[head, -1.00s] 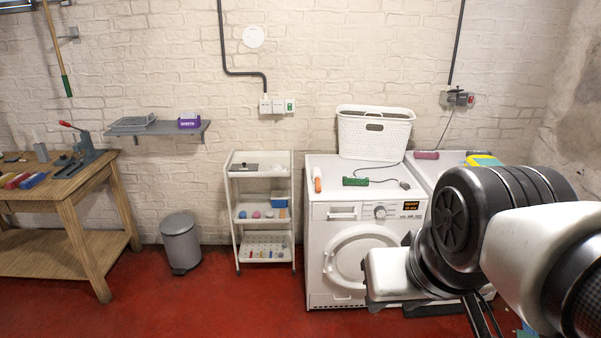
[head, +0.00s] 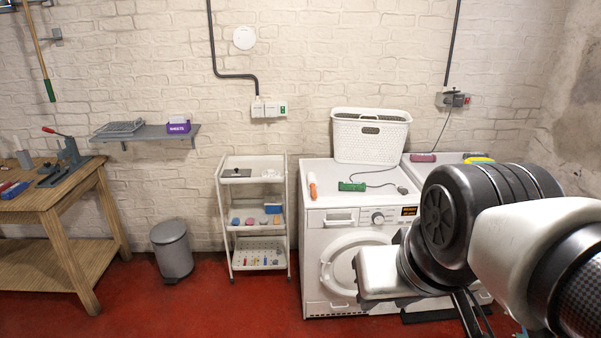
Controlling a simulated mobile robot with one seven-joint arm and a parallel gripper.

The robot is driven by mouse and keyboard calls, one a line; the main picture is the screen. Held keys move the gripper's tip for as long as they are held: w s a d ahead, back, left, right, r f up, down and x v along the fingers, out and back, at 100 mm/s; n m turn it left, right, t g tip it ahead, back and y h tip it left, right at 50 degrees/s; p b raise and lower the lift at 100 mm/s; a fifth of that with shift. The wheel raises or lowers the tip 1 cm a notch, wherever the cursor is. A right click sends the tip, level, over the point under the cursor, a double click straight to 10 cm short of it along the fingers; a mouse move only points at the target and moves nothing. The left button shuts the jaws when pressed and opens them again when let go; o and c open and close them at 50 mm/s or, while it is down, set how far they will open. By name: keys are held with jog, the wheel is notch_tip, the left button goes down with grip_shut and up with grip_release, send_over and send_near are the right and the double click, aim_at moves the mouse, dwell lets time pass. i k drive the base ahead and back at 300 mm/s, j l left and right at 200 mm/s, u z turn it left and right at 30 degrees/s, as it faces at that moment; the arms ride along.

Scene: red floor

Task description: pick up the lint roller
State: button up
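My arm fills the lower right of the head view. My gripper (head: 470,315) shows only in part as dark pieces at the lower edge, in front of the machine and well apart from the item. I cannot tell how far its fingers are apart.
A green item (head: 352,186) with a dark cord and a white basket (head: 371,135) share the machine's top. A pink item (head: 423,158) lies to the right. A white trolley (head: 224,205), a grey bin (head: 172,250) and a wooden workbench (head: 55,200) stand left. Red floor is clear in front.

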aim_at(311, 178)
jog(key=i+z, duration=0.15)
jog(key=i, duration=0.35)
jog(key=i+j+z, duration=0.2)
jog(key=i, duration=0.3)
jog(key=i+j+z, duration=0.15)
jog(key=i, duration=0.35)
jog(key=i+j+z, duration=0.2)
jog(key=i, duration=0.25)
jog(key=i+j+z, duration=0.15)
jog(key=i+j, duration=0.25)
jog(key=i, duration=0.05)
